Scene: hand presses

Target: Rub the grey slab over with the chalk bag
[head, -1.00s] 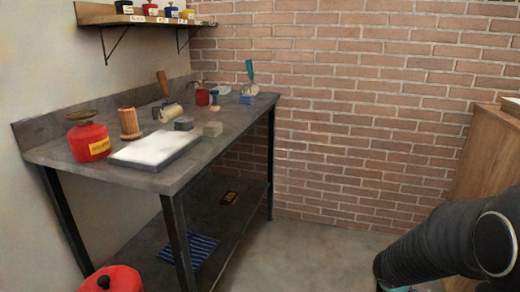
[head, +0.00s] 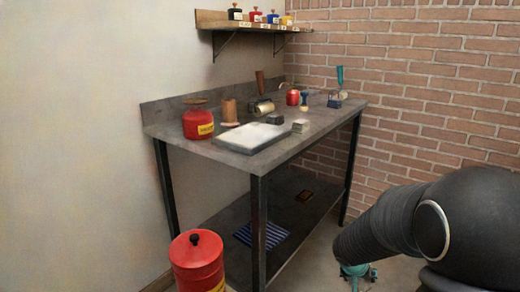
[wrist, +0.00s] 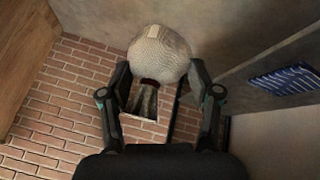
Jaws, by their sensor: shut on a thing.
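The grey slab (head: 250,137) lies flat on the workbench in the head view, near the front edge, with a pale whitish top and grey sides. The chalk bag (wrist: 158,55) is a round, off-white cloth bundle in the wrist view. My gripper (wrist: 160,80) is shut on it, one finger on each side, with a dark reddish part of it between the fingers. The bag is held away from the bench, well apart from the slab. In the head view my arm is at the lower right, and the bag does not show there.
The workbench (head: 200,149) stands against the wall. A red can (head: 198,122), a wooden piece (head: 229,111), a roller (head: 262,107) and small blocks surround the slab. A lidded red bin (head: 197,262) stands by the front leg. A striped cloth (head: 262,234) lies on the lower shelf.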

